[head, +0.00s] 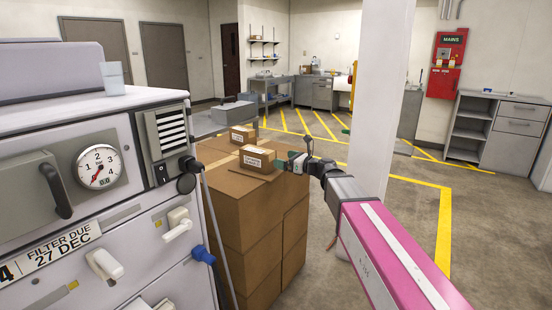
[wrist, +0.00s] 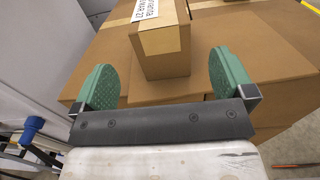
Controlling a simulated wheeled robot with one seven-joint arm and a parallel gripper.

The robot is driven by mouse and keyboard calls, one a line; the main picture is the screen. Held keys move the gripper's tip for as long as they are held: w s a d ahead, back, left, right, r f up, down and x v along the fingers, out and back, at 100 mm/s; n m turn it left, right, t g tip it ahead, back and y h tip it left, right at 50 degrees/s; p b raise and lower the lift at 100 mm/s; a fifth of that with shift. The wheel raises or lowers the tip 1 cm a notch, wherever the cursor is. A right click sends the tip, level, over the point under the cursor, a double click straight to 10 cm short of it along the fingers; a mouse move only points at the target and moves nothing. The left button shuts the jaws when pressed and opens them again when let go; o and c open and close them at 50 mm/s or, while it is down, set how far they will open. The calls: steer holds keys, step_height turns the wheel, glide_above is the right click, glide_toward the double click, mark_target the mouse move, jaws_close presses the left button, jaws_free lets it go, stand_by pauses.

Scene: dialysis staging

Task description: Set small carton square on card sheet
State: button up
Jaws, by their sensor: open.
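A small brown carton (head: 256,160) with a white label sits on top of the stack of large cartons, near its front. In the wrist view the same carton (wrist: 165,43) stands between my open fingers, with a gap on each side. My gripper (head: 293,154) reaches in from the right, its green pads apart and holding nothing. A thin flat brown piece, seemingly the card sheet (wrist: 201,86), shows under and beside the carton. Its outline blends with the carton tops, so I cannot tell how squarely the carton lies on it.
A second small labelled carton (head: 242,134) stands behind on the same stack (head: 248,235). A white dialysis machine (head: 90,200) is close on the left. A white pillar (head: 381,100) rises behind my arm. Open floor with yellow lines lies to the right.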

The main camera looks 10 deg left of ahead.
steer(key=s+d+f+n+g+h, duration=0.2)
steer(key=s+d+f+n+h, duration=0.2)
steer(key=d+f+n, duration=0.45)
steer(key=s+d+f+n+g+h, duration=0.2)
steer(key=s+d+f+n+h, duration=0.25)
steer(key=f, duration=0.65)
steer(key=s+d+f+n+g+h, duration=0.1)
steer(key=s+d+f+n+h, duration=0.3)
steer(key=d, duration=0.7)
steer(key=s+d+f+n+g+h, duration=0.2)
steer(key=s+d+f+n+h, duration=0.2)
steer(key=s+d+f, duration=0.4)
steer(key=d+n, duration=0.1)
steer(key=d, duration=0.1)
steer(key=shift+s+d+n, duration=0.15)
steer(key=shift+d+n, duration=0.15)
steer(key=shift+d, duration=0.1)
